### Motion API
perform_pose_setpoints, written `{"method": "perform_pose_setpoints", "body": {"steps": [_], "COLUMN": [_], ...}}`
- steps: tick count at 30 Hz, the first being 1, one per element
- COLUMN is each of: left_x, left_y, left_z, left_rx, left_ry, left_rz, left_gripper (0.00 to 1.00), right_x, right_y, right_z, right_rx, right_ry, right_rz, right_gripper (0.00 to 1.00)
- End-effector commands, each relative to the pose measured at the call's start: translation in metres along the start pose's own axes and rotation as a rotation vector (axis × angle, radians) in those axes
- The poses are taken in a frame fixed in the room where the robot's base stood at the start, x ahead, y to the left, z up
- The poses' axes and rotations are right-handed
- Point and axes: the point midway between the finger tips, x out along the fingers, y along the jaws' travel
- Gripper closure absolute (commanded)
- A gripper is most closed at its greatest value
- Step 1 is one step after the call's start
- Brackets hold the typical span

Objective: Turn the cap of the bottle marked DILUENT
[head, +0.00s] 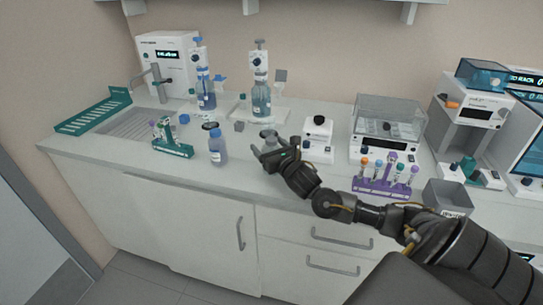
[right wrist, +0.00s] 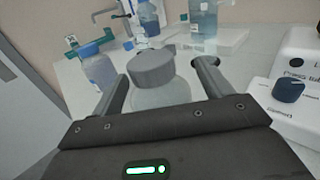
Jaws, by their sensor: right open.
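A clear bottle with a ribbed grey cap (right wrist: 152,68) stands upright between the fingers of my right gripper (right wrist: 161,75) in the right wrist view. The fingers are apart, one on each side of the bottle, with gaps beside the cap. In the head view my right gripper (head: 268,153) reaches in from the right over the counter, and the grey cap (head: 268,134) shows just beyond it. A bluish bottle with a blue cap (head: 217,149) stands to the left; it also shows in the right wrist view (right wrist: 98,70). No DILUENT marking is readable. My left gripper is not in view.
A white device with a dark knob (head: 318,140) stands close right of my gripper. A purple tube rack (head: 382,187) is further right. Dispenser bottles (head: 261,98) stand behind. A green rack (head: 174,149) and the sink (head: 137,124) are left. The counter's front strip is clear.

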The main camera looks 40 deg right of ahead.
Motion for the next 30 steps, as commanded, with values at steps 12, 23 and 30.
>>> {"method": "perform_pose_setpoints", "body": {"steps": [12,23,30], "left_x": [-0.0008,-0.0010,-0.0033], "left_y": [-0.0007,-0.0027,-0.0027], "left_z": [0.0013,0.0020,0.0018], "left_rx": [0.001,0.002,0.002], "left_ry": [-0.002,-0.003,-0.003], "left_rz": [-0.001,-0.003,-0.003], "left_gripper": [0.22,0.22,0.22], "right_x": [0.0043,0.0042,0.0042], "right_y": [0.0005,0.0001,0.0001], "right_z": [-0.0005,0.0006,0.0032], "right_rx": [0.001,0.001,0.001], "right_ry": [0.000,-0.002,-0.002], "right_rz": [0.001,0.000,0.000], "right_gripper": [0.38,0.78,0.78]}}
